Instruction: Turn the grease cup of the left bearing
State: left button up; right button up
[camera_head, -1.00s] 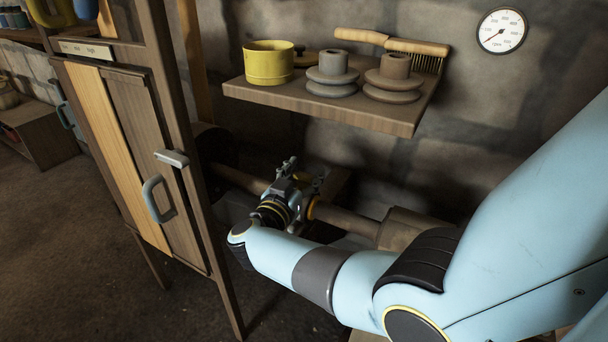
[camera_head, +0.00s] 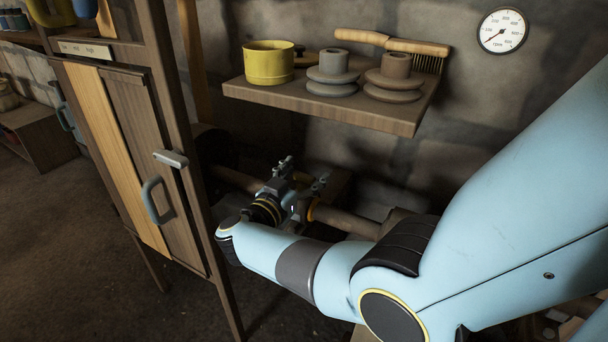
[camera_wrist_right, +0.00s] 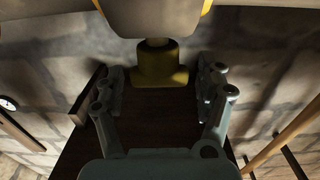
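In the right wrist view, a yellow cup-shaped part (camera_wrist_right: 158,68), which looks like the grease cup, meets a pale rounded body (camera_wrist_right: 155,16) at the top through a narrow neck. My right gripper (camera_wrist_right: 163,80) is open, with one finger on each side of the cup and a visible gap at both sides. In the head view my right gripper (camera_head: 304,172) is at the shaft (camera_head: 345,220), below the wall shelf. My wrist and gripper hide most of the bearing there. My left gripper is not in view.
The wall shelf (camera_head: 320,100) overhangs the gripper and carries a yellow tin (camera_head: 268,64), pulleys (camera_head: 333,75) and a brush (camera_head: 415,47). A wooden cabinet (camera_head: 130,160) stands close to the left of my wrist. A gauge (camera_head: 502,30) hangs on the wall.

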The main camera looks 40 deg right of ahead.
aim_at(304, 175)
notch_tip(304, 175, up, 10)
dwell(0.7)
jog(key=shift+a, duration=0.1)
dwell(0.5)
